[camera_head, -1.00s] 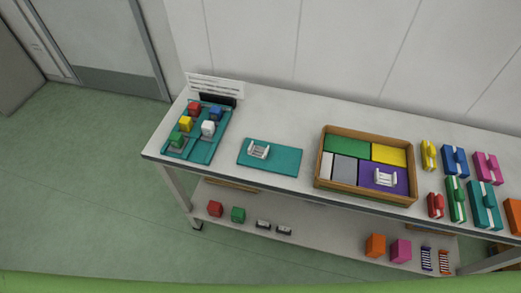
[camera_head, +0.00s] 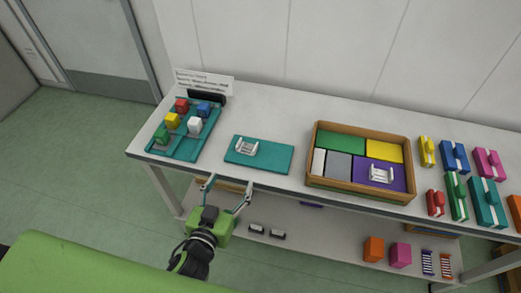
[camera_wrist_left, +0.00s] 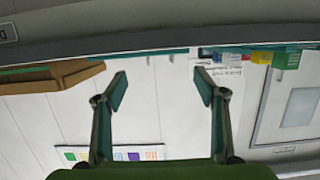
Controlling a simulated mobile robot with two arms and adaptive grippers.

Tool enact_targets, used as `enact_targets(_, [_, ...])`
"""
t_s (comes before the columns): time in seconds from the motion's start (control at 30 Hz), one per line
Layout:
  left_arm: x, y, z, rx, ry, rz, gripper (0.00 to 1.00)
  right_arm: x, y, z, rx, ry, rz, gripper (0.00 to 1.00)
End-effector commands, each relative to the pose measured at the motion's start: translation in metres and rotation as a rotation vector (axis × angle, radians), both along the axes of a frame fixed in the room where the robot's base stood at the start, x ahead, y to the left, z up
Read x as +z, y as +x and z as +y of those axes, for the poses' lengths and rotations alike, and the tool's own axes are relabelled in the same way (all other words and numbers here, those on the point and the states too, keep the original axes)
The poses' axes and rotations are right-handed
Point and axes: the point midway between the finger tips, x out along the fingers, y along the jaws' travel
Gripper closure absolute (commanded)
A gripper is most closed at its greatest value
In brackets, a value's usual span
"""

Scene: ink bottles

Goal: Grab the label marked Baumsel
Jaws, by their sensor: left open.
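No marking that I can read as Baumsel shows. Two small dark items with white faces, a left one (camera_head: 256,229) and a right one (camera_head: 278,235), lie on the lower shelf. A white sign with lines of text (camera_head: 204,80) stands at the table's back left; it also shows in the left wrist view (camera_wrist_left: 228,77). Its words are too small to read. My left gripper (camera_head: 228,186) is open and empty in front of the table's front edge, below the teal mat. In the left wrist view its fingers (camera_wrist_left: 162,84) are spread with nothing between them.
A teal rack (camera_head: 183,157) holds several coloured blocks. A teal mat (camera_head: 270,156) carries a white piece (camera_head: 246,148). A wooden tray (camera_head: 355,198) has coloured sections. Several coloured bottle-like items stand at right. The table's front edge (camera_head: 280,188) is close to my gripper.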

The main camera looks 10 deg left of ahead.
Motion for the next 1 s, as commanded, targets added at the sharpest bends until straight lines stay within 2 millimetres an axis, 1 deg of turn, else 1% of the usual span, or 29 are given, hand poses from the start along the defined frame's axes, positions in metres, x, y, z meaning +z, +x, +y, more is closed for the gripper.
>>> enact_targets(0.03, [0.011, 0.001, 0.001, 0.004, -0.003, -0.022, 0.35, -0.002, 0.0, 0.0, 0.0, 0.0, 0.0, 0.6])
enact_targets(0.1, [0.02, 0.004, 0.002, 0.007, -0.005, -0.039, 0.35, -0.001, 0.0, 0.0, 0.0, 0.0, 0.0, 0.6])
enact_targets(0.2, [0.023, 0.013, 0.002, 0.007, -0.005, -0.047, 0.35, 0.001, 0.0, 0.0, 0.0, 0.0, 0.0, 0.6])
enact_targets(0.53, [0.01, 0.072, -0.001, 0.006, -0.006, -0.045, 0.35, 0.011, 0.001, 0.005, -0.002, 0.006, -0.002, 0.6])
enact_targets(0.63, [0.008, 0.082, -0.001, 0.006, -0.004, -0.044, 0.35, 0.012, 0.002, 0.005, -0.001, 0.007, -0.003, 0.6])
enact_targets(0.83, [0.006, 0.094, -0.002, 0.007, -0.005, -0.043, 0.35, 0.015, 0.002, 0.005, -0.001, 0.006, -0.003, 0.6])
enact_targets(1.0, [0.004, 0.119, -0.004, 0.007, -0.004, -0.044, 0.35, 0.023, 0.002, 0.005, -0.001, 0.006, -0.004, 0.6])
